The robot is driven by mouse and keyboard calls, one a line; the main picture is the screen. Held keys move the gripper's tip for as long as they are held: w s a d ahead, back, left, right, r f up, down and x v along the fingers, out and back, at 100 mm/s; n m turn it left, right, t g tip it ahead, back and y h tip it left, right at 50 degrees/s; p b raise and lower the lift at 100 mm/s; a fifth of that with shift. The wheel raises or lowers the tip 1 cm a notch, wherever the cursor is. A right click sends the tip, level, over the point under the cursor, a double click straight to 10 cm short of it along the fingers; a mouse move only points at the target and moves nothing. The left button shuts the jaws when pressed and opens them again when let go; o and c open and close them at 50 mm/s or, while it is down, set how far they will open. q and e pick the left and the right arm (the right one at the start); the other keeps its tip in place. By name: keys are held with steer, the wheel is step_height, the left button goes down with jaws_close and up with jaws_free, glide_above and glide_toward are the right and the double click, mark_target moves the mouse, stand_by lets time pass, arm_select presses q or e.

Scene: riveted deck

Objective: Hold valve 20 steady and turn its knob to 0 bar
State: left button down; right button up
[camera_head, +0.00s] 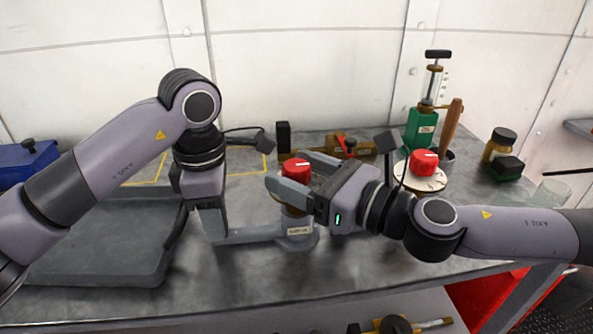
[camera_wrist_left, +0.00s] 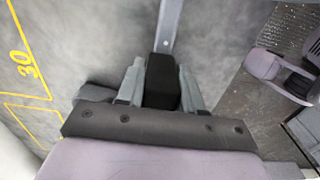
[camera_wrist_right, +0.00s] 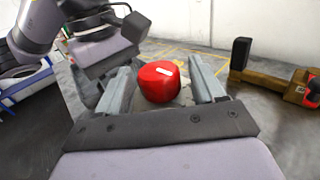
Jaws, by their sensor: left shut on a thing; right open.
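A grey valve (camera_head: 299,236) with a pale label stands on the bench; the label is too small to read. Its grey handle bar (camera_head: 258,236) runs left to my left gripper (camera_head: 213,236). The left gripper is shut on the handle's black grip (camera_wrist_left: 162,82). The valve's red knob (camera_head: 296,169) has a white pointer line and also shows in the right wrist view (camera_wrist_right: 158,86). My right gripper (camera_head: 302,180) is open, with one finger on each side of the knob. In the right wrist view a gap shows at the right finger. The dial under the knob is mostly hidden.
A brown valve (camera_head: 356,149) with a black grip lies behind. A second red knob (camera_head: 425,161) sits on a white dial at the right, before a green pump (camera_head: 419,128). Jars stand further right. A grey tray (camera_head: 95,255) fills the left; yellow outlines mark the bench.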

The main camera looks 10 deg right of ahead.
steer(key=shift+w+a, duration=0.15)
steer(key=shift+a, duration=0.05)
steer(key=c, duration=0.9)
steer(key=shift+c, duration=0.2)
